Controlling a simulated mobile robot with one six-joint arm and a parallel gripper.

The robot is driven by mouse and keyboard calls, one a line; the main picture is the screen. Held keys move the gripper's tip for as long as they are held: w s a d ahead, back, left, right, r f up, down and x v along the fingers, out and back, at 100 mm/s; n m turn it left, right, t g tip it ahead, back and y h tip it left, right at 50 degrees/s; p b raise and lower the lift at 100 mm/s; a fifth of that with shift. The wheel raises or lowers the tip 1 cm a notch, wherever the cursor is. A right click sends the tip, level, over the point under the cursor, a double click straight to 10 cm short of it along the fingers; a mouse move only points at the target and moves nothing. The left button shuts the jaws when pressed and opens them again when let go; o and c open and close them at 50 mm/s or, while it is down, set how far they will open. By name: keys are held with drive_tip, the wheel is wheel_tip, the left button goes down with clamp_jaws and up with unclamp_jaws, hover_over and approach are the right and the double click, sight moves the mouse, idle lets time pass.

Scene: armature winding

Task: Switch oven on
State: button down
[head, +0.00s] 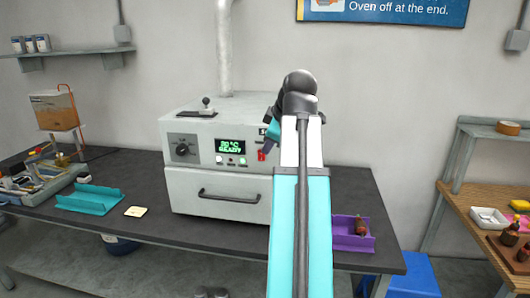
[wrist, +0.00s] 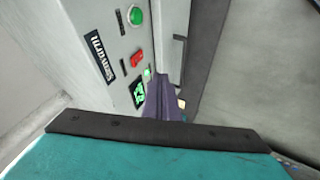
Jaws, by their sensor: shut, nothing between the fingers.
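The oven (head: 217,185) is a grey box on the dark bench, with its drawer-like door shut. Its display (head: 231,146) is lit green and seems to read 30 °C READY. A red switch (head: 262,155) sits at the right of the panel, partly near my arm. In the wrist view the red switch (wrist: 137,59) lies between a bright green lamp (wrist: 136,15) and the lit display (wrist: 138,93). My gripper (head: 268,145) is shut and empty, in front of the panel's right side. Its purple fingers (wrist: 160,85) show beside the panel; contact cannot be told.
A dial (head: 182,150) is on the panel's left, and a handle (head: 229,195) crosses the door. A purple tray (head: 352,243) with a brown part stands to the right.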

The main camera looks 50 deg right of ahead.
drive_tip(key=shift+s+a+r, duration=0.25)
drive_tip(key=shift+s+r, duration=0.15)
drive_tip(key=shift+r, duration=0.05)
drive_tip(key=shift+w, duration=0.1)
